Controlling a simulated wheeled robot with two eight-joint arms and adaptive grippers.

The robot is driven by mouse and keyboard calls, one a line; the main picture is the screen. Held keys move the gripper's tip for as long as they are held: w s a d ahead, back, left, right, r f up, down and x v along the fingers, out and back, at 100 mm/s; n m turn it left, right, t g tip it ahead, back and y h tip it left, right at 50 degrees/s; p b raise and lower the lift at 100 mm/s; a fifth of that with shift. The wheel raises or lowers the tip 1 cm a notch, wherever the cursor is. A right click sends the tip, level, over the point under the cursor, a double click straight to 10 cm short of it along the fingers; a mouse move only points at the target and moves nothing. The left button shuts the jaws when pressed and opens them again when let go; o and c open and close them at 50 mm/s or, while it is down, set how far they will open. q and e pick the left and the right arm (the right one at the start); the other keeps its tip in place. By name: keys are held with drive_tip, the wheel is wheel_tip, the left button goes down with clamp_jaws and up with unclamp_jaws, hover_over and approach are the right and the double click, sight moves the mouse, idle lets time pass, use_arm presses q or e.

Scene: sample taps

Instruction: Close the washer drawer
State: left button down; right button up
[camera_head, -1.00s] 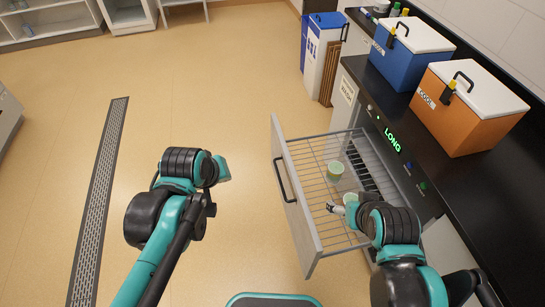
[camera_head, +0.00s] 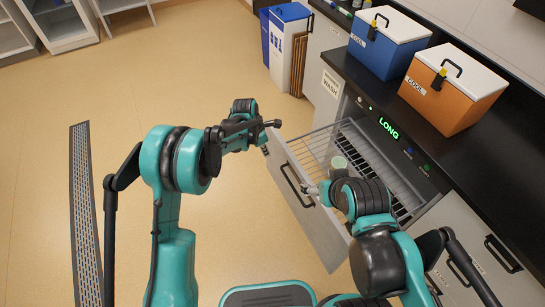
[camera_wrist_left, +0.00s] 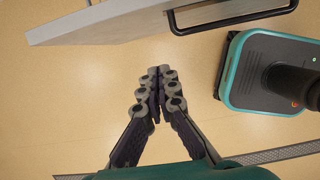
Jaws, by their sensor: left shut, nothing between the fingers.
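The washer drawer (camera_head: 325,232) stands pulled out from under the black counter, with a pale front panel and a dark bar handle (camera_head: 296,187). A pale green cup (camera_head: 339,163) stands on its wire rack. My left gripper (camera_head: 274,124) is shut and empty by the far end of the drawer front. In the left wrist view, the shut fingers (camera_wrist_left: 158,72) point toward the panel (camera_wrist_left: 130,20) and its handle (camera_wrist_left: 232,16), with a gap visible. My right gripper (camera_head: 310,189) is near the handle's near end; its jaws are too small to judge. My right arm hides part of the rack.
A blue cooler box (camera_head: 386,47) and an orange cooler box (camera_head: 446,95) stand on the counter (camera_head: 480,150). A lit green LONG display (camera_head: 388,128) is above the drawer. Bins (camera_head: 288,35) stand beyond. The floor at left is clear, with a drain grate (camera_head: 84,210).

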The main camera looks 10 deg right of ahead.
use_arm(q)
drive_tip(key=f, duration=0.2)
drive_tip(key=b, duration=0.5)
hover_over(281, 160)
drive_tip(key=s+a, duration=0.1)
drive_tip(key=s, duration=0.2)
drive_tip(key=shift+s+f, duration=0.2)
drive_tip(key=shift+f, duration=3.9)
use_arm(e)
drive_tip(key=shift+f, duration=2.3)
use_arm(q)
drive_tip(key=shift+d, duration=0.15)
